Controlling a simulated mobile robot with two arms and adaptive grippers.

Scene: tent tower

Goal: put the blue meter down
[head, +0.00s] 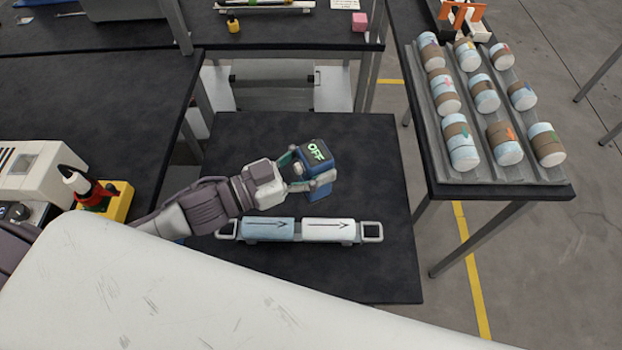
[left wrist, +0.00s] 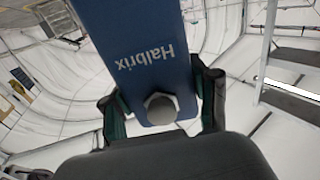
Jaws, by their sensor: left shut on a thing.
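The blue meter (head: 319,170) is a box with a dark top face that reads "OFF" in green. My left gripper (head: 310,181) is shut on it and holds it upright above the dark table (head: 370,262), just behind the tray with two cylinders. In the left wrist view the blue meter (left wrist: 145,50) fills the middle, with "Halbrix" on its side and a grey knob low down. The fingers of my left gripper (left wrist: 160,112) stand on both sides of it. The meter's underside is hidden. My right gripper is not in view.
A tray with handles (head: 371,231) holds a blue and a white cylinder with arrows. A rack (head: 545,177) of several banded cylinders stands on the right table. A yellow holder (head: 119,202) with a red-black tool is at left. The table is bare around the tray.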

